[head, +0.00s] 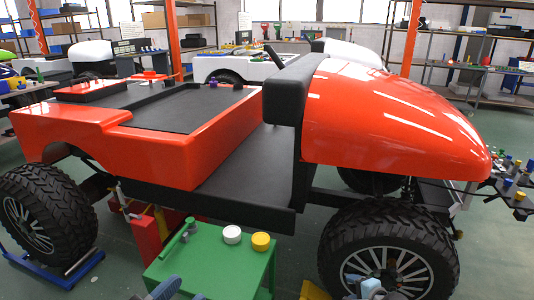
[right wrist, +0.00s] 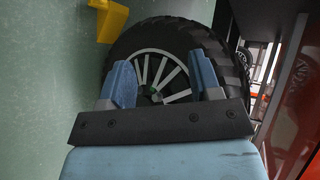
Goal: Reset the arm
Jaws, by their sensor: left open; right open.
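A red cart (head: 160,155) with a black bed and a rounded red hood (head: 385,115) stands in front of me. Its front wheel (head: 345,245) has a black tyre and silver spokes. My left gripper (head: 180,291) is at the bottom edge of the head view, largely cut off, in front of the green table. My right gripper (head: 372,286) is low in front of the front wheel. In the right wrist view my right gripper (right wrist: 163,78) has its two blue fingers apart with nothing between them, and the wheel (right wrist: 195,45) lies beyond them.
A small green table (head: 210,268) holds a green tool (head: 178,240), a white cap (head: 232,235) and a yellow cap (head: 261,241). A blue stand (head: 85,268) is under the left wheel (head: 45,220). A yellow object (right wrist: 108,18) lies beside the wheel. Green floor is free at left.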

